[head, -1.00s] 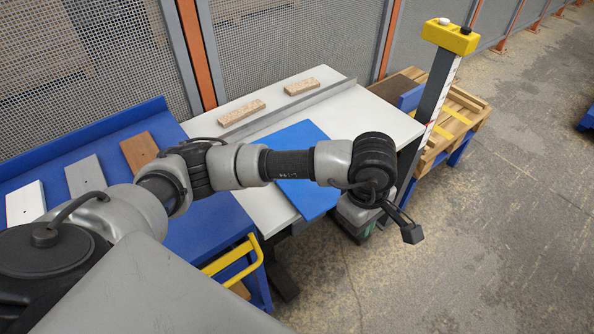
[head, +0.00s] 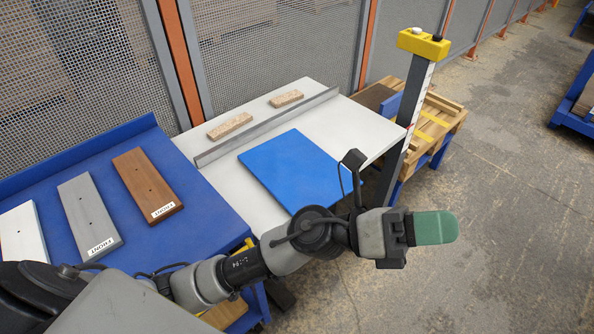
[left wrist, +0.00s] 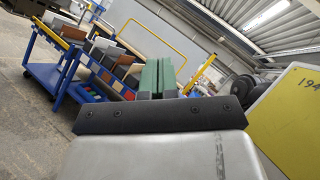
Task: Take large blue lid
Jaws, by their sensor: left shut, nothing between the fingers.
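The large blue lid (head: 295,168) is a flat blue board lying on the white table (head: 335,127). Most of it shows in the head view; my arm just covers its near right corner. My left gripper (head: 436,228) has green fingers and is beyond the table's right edge, over the floor, pointing right and apart from the lid. Its green fingers (left wrist: 157,77) stand close together in the left wrist view, shut and empty. The lid does not show in the left wrist view. My right gripper is not in view.
A grey rail (head: 268,125) and two chipboard blocks (head: 229,126) are at the table's back. A blue bench (head: 110,165) on the left holds white, grey and brown boards. A yellow-topped post (head: 423,44) stands by the table's right corner.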

